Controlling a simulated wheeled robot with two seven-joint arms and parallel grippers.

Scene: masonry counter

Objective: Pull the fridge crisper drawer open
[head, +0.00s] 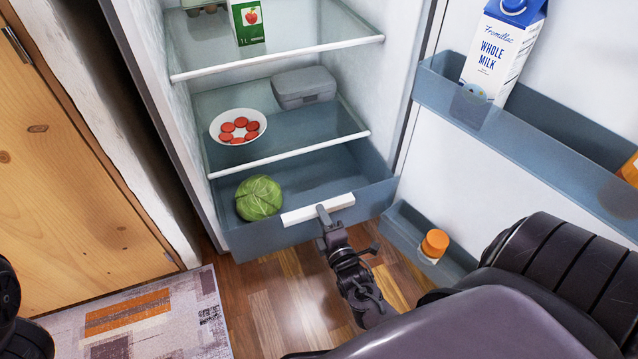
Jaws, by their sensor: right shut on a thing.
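The crisper drawer (375,199) is a blue-grey translucent bin at the bottom of the open fridge. It stands partly pulled out past the shelf above it. A green cabbage (259,197) lies in its left front part. A white bar handle (305,212) runs along the middle of its front edge. My right gripper (324,214) reaches up from below and is shut on the handle, toward its right part. Its fingers hide a small piece of the handle. My left gripper is not in view; only dark parts of my left arm show at the lower left edge.
The fridge door on the right stands open, with a milk carton (494,52) in its upper bin (535,128) and an orange-capped container (434,245) in its lower bin. A white plate (214,127) of red slices and a grey box (303,86) sit above the drawer. Wooden floor (262,297) lies clear in front.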

